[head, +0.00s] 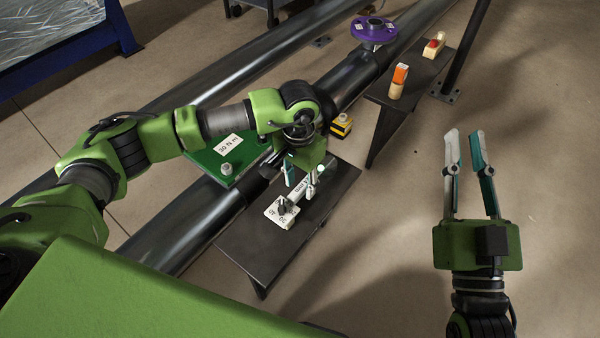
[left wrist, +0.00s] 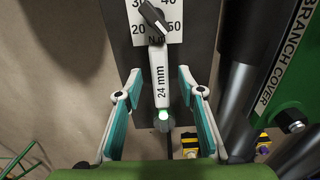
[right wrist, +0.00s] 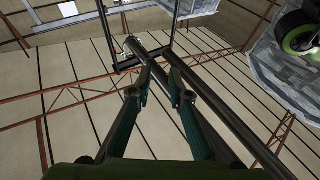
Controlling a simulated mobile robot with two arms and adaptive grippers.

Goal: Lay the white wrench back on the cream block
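The white wrench, marked "24 mm", shows in the left wrist view (left wrist: 161,90) and in the head view (head: 293,198). Its far end meets a white dial plate (left wrist: 137,22) with a black pointer, over a dark bench (head: 262,245). My left gripper (left wrist: 159,76) is open, with its fingers on either side of the wrench and gaps showing. In the head view it (head: 304,180) is over the bench. I cannot tell which block is the cream block; two cream-coloured pieces, one topped orange (head: 398,82) and one topped red (head: 434,46), stand on another dark bench. My right gripper (head: 464,134) is open and empty.
A purple flange (head: 374,30) and a yellow-black item (head: 341,126) are behind. The floor (head: 400,200) between the benches and my right gripper is clear.

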